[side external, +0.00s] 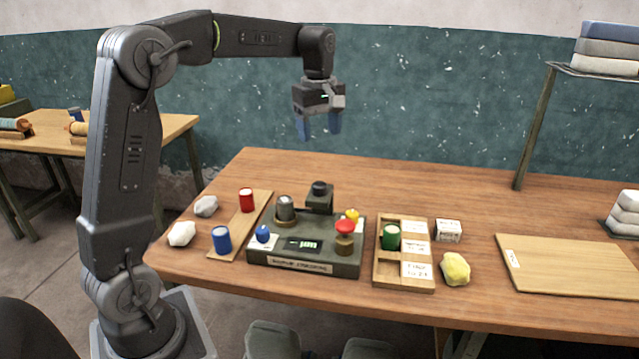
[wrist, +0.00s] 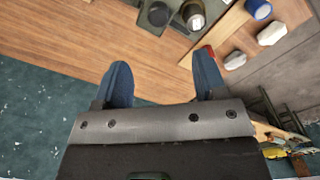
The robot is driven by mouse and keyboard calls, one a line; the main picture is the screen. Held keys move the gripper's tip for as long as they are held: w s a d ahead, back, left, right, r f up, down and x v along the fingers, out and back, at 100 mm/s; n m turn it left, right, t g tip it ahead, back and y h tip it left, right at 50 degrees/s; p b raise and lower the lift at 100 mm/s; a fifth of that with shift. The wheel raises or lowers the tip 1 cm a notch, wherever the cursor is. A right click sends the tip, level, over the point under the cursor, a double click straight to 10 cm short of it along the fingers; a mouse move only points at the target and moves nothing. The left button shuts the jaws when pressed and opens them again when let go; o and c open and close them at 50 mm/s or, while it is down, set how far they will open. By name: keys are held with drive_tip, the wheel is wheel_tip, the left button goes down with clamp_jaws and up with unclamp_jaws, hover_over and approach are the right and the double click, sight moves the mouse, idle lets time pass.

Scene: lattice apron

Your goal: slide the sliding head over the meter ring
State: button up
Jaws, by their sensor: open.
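A grey-green tester box (side external: 305,256) with a lit display stands near the table's front left. At its back is a dark block with a round black knob on top, which looks like the sliding head (side external: 319,197). Left of it is a grey cylinder on a brass-coloured base, perhaps the meter ring (side external: 285,208); I cannot tell for sure. In the wrist view the dark block (wrist: 156,14) and the cylinder (wrist: 193,14) show at the top edge. My gripper (side external: 320,128) hangs high above and behind the box, blue fingers apart and empty; it also shows in the wrist view (wrist: 162,68).
The box carries a red button (side external: 345,227), yellow knob (side external: 352,214) and blue knob (side external: 263,233). Left is a board (side external: 239,229) with red and blue cylinders and pale rocks nearby. Right are a tray (side external: 386,274) with a green cylinder, a yellow rock (side external: 454,269) and a flat board (side external: 565,266).

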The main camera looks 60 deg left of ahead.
sight(319, 184)
drive_tip(key=shift+n, duration=0.4)
drive_tip(key=f, duration=0.9)
drive_tip(key=a+f, duration=0.1)
drive_tip(key=f, duration=0.4)
drive_tip(key=shift+w+f, duration=0.2)
drive_tip(key=shift+w, duration=0.2)
drive_tip(key=shift+c, duration=0.4)
drive_tip(key=shift+a, duration=0.1)
clamp_jaws()
